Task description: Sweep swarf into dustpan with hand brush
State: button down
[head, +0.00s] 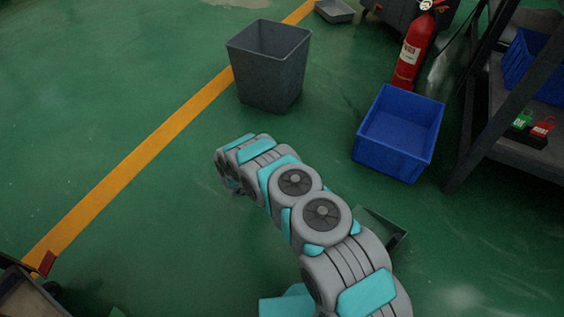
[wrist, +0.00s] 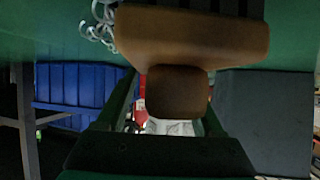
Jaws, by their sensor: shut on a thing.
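My gripper (wrist: 172,88) is shut on the hand brush (wrist: 195,40), whose brown wooden block and rounded handle end fill the upper middle of the wrist view. Dark bristles show at its top edge. Silvery curled swarf (wrist: 101,24) lies on the green floor just left of the brush in that view; whether they touch I cannot tell. In the head view my gripper is mostly hidden behind my arm, and the brush and swarf cannot be made out. A dark green pan, seemingly the dustpan (head: 392,238), lies on the floor right of my arm, partly hidden by it.
A grey bin (head: 266,80) stands ahead, and a blue crate (head: 398,130) stands to its right. A red fire extinguisher (head: 412,55) is behind the crate. A dark shelf rack (head: 482,130) stands at right.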

jog(key=shift+s+d+r+p, duration=0.1)
jog(key=shift+s+d+p, duration=0.35)
jog(key=shift+s+d, duration=0.4)
jog(key=shift+s+d+p, duration=0.5)
jog(key=shift+s, duration=0.5)
jog(key=shift+s+d+r+p, duration=0.1)
jog(key=shift+s+d+p, duration=0.35)
jog(key=shift+s+d, duration=0.4)
jog(key=shift+s+d+f+p, duration=0.1)
jog(key=shift+s+d+p, duration=0.75)
jog(key=shift+s, duration=0.6)
jog(key=shift+s+d+f+p, duration=0.1)
jog(key=shift+s+d+p, duration=0.4)
jog(key=shift+s+d, duration=0.75)
jog(key=shift+s+d+f+p, duration=0.1)
jog(key=shift+s+d+p, duration=0.65)
jog(key=shift+s, duration=0.85)
jog(key=shift+s+d+r+p, duration=0.15)
jog(key=shift+s+d+p, duration=0.45)
jog(key=shift+s, duration=0.2)
jog(key=shift+s+d+r+p, duration=0.15)
jog(key=shift+s+d+p, duration=0.35)
jog(key=shift+s+d, duration=0.25)
jog(key=shift+s+d+f, duration=0.15)
jog(key=shift+s+d, duration=0.15)
jog(key=shift+s, duration=0.3)
jog(key=shift+r+p, duration=0.25)
jog(key=shift+p, duration=0.5)
